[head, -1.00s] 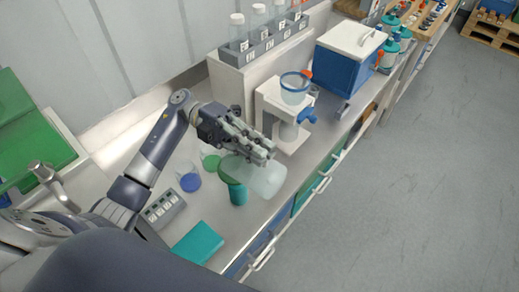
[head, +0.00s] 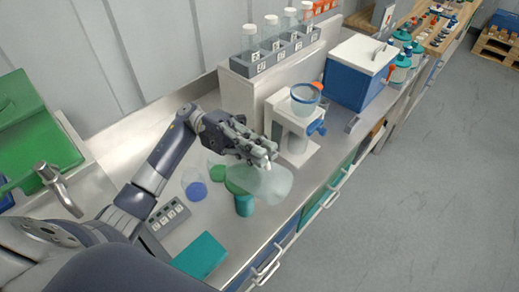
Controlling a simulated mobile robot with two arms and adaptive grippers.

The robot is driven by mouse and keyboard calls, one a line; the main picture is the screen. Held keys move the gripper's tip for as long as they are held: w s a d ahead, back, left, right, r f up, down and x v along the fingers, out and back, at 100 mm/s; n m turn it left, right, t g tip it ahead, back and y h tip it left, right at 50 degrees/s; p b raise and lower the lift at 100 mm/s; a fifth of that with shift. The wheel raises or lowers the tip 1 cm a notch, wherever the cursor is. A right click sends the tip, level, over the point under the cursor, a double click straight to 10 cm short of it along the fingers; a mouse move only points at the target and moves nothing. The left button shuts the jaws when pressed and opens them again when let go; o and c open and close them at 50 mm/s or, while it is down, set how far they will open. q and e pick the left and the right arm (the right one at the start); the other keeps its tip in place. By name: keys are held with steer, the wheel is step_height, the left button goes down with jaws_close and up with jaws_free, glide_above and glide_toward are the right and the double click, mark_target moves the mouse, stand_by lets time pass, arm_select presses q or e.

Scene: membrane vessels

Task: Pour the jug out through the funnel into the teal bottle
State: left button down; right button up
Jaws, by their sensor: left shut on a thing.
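My left gripper (head: 262,153) is shut on a pale translucent jug (head: 270,184) and holds it tipped well over on its side above the bench. The teal bottle (head: 244,206) stands upright on the bench just below the jug. The green funnel (head: 234,187) sits at the bottle's top, partly hidden behind the jug. The jug's left end overlaps the funnel in this view. I cannot tell whether the jug touches it or whether liquid is flowing. My right gripper is not in view.
Flasks with blue (head: 196,191) and green (head: 217,172) contents stand left of the bottle. A white stand (head: 294,150) holding a clear blue-rimmed vessel (head: 305,98) is behind the jug. A grey button box (head: 168,216) and teal pad (head: 201,256) lie at the front left.

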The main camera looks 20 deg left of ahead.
arm_select(q)
steer(key=shift+w+a+h+b, duration=0.2)
steer(key=shift+a+h+b, duration=0.3)
steer(key=shift+a+b, duration=0.1)
steer(key=shift+w+a+r+g+h+b, duration=0.2)
steer(key=shift+a+r+g+h+b, duration=0.1)
steer(key=shift+a+h+b, duration=0.15)
steer(key=shift+a, duration=0.1)
stand_by(1.3)
